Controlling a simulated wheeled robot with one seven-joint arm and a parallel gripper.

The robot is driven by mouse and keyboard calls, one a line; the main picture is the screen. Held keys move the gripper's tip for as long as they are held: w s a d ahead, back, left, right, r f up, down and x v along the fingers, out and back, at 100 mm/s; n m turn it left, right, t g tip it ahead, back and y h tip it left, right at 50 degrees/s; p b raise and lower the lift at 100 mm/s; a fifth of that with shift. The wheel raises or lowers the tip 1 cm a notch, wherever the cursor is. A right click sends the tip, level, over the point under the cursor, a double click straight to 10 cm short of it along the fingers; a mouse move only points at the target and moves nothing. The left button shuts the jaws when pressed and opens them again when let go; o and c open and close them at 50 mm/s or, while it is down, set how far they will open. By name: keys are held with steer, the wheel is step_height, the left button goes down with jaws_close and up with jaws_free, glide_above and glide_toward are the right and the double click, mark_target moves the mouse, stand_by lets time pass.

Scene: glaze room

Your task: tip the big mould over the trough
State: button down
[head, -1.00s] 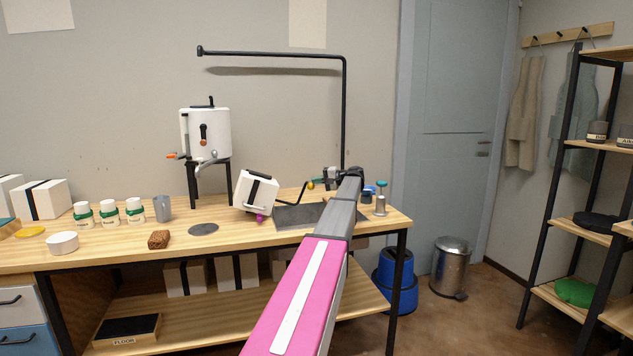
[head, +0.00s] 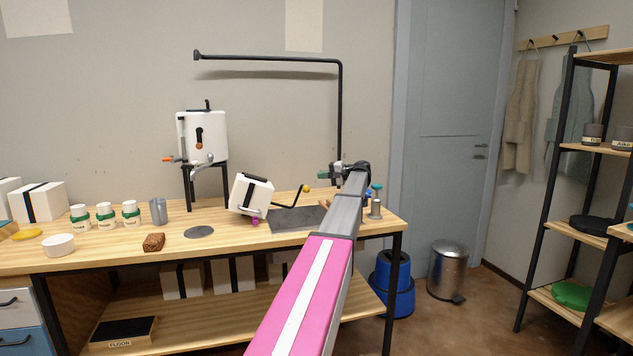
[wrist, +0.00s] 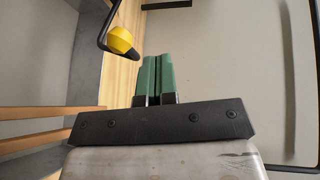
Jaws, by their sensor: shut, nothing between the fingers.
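The big mould is a white block (head: 243,196) with a black strap, on the bench in the head view. It sits tilted, with a magenta piece low beside it. A black crank reaches right from it to a yellow knob (head: 306,188). The knob also shows in the wrist view (wrist: 121,40), left of my fingertips and apart from them. A flat dark grey area (head: 290,220), seemingly the trough, lies right of the mould. My gripper (wrist: 155,62) has green fingers, shut together and empty. In the head view my arm partly hides the gripper.
A white tank (head: 203,135) on a black stand is behind the mould. Jars (head: 105,216), a grey cup (head: 158,211) and a brown block (head: 153,242) stand left. A black overhead pipe (head: 341,110) rises behind my arm. Small bottles (head: 375,207) stand right.

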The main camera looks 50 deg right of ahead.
steer(key=f+v, duration=0.1)
steer(key=v, duration=0.5)
steer(key=shift+r, duration=0.5)
steer(key=shift+d, duration=0.1)
steer(key=shift+s, duration=0.1)
